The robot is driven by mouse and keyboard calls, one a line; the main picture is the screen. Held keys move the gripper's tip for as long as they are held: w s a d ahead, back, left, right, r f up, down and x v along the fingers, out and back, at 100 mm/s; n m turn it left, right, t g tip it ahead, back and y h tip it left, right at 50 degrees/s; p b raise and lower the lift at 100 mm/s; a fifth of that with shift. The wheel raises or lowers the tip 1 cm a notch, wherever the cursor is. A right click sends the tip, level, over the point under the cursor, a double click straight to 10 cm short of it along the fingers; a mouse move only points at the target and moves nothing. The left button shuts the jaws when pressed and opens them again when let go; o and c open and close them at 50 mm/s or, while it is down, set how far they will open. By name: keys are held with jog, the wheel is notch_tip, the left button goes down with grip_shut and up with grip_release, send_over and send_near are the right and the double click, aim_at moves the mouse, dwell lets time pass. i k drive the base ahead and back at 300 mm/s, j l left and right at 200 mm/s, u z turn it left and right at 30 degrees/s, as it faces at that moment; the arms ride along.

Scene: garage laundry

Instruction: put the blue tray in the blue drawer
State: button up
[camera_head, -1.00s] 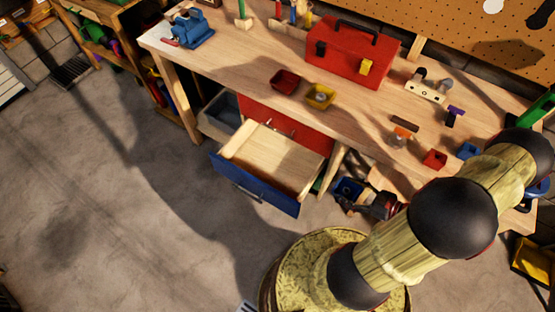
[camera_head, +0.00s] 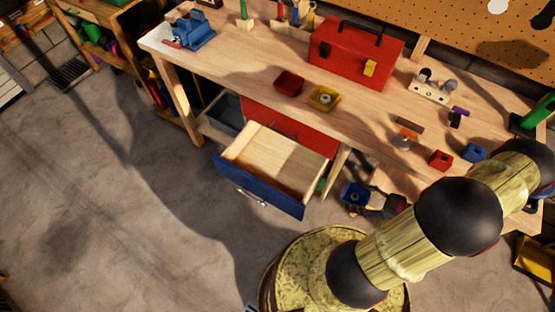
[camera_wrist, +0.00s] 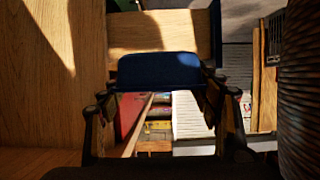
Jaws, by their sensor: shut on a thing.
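The blue drawer (camera_head: 258,190) is pulled out under the workbench. Its front is blue with a metal handle, and its pale wooden inside looks empty. My gripper (camera_head: 362,196) is right of the drawer, by the front side of the bench, and is shut on the blue tray (camera_head: 350,187). In the wrist view the blue tray (camera_wrist: 158,68) sits between the two fingers (camera_wrist: 160,100). A wooden surface with a little blue shows beyond it, perhaps the drawer. The tray's inside is hidden in the wrist view.
On the workbench (camera_head: 235,60) are a red tray (camera_head: 289,82), a yellow tray (camera_head: 323,98) holding a small part, a red toolbox (camera_head: 355,55) and a blue vise (camera_head: 193,30). A grey bin (camera_head: 225,112) stands left of the drawer. The floor in front is clear.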

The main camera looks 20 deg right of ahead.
aim_at(258, 162)
jog(key=i+j, duration=0.7)
jog(key=j, duration=0.15)
